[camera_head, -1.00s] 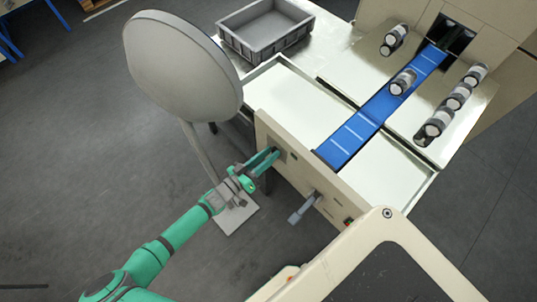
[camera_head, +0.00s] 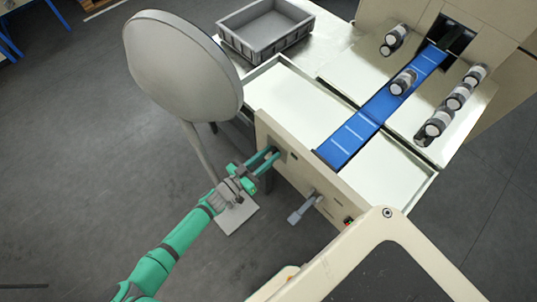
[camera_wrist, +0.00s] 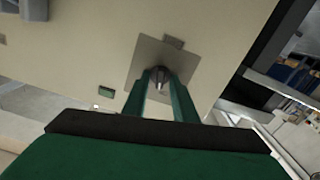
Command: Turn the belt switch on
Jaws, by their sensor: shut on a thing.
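The belt switch is a dark knob (camera_wrist: 160,74) on a square grey plate (camera_wrist: 151,52) on the beige front panel (camera_wrist: 90,45). My gripper (camera_wrist: 162,78) has its two green fingers on either side of the knob and is shut on it. In the head view my gripper (camera_head: 270,157) reaches the left part of the machine's front panel (camera_head: 335,197). There the fingers mostly hide the knob.
A grey crank handle (camera_head: 303,210) sticks out of the panel to the right of my gripper. A round grey disc (camera_head: 183,65) on a post stands to the left. A blue belt (camera_head: 355,133) carries a dark-and-white roll (camera_head: 402,82). A grey crate (camera_head: 265,35) stands behind.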

